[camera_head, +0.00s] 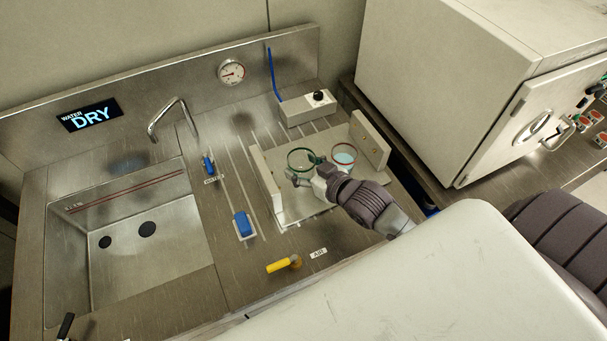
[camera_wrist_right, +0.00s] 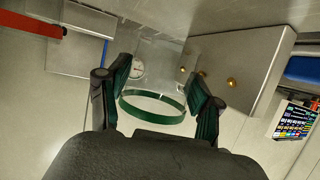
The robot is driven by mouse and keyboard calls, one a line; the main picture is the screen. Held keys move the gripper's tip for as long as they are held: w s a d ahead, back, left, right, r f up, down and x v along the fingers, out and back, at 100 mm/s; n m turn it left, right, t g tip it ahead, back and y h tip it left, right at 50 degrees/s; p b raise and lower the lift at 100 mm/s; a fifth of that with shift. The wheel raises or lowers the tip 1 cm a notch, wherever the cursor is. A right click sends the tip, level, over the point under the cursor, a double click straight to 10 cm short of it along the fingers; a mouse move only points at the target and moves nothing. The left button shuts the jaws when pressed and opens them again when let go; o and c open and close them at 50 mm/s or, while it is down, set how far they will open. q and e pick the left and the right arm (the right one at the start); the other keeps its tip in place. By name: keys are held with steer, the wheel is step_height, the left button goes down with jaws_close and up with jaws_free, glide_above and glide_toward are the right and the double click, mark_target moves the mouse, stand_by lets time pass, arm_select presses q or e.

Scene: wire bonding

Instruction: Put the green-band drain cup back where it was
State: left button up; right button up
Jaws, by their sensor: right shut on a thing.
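The green-band drain cup (camera_head: 302,160) is a clear cup with a green ring at its rim. In the wrist view its green band (camera_wrist_right: 152,107) lies between the two fingers. My right gripper (camera_head: 307,174) is shut on this cup, over the pale holder (camera_head: 287,215) with two upright end plates. The fingers also show on either side of the cup in the wrist view (camera_wrist_right: 160,100). A red-band cup (camera_head: 344,157) with light blue contents stands to the right on the holder. I cannot tell whether the green-band cup touches the holder. My left gripper is not in view.
A sink (camera_head: 140,240) lies at the left with a tap (camera_head: 170,115). A blue handle (camera_head: 243,224) and a yellow handle (camera_head: 282,264) stand on the bench near the holder. A control box (camera_head: 306,107) is behind it; a large cabinet (camera_head: 440,80) is at the right.

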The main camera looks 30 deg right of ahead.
mark_target(304, 176)
step_height(304, 176, down, 3)
steer(key=shift+f, duration=0.5)
steer(key=shift+f, duration=0.1)
steer(key=o, duration=1.1)
steer(key=shift+s, duration=0.15)
steer(key=v, duration=1)
steer(key=shift+s+b, duration=0.3)
steer(key=shift+b, duration=0.1)
steer(key=shift+s+d+r, duration=0.2)
steer(key=shift+s+r, duration=0.3)
steer(key=shift+r, duration=0.05)
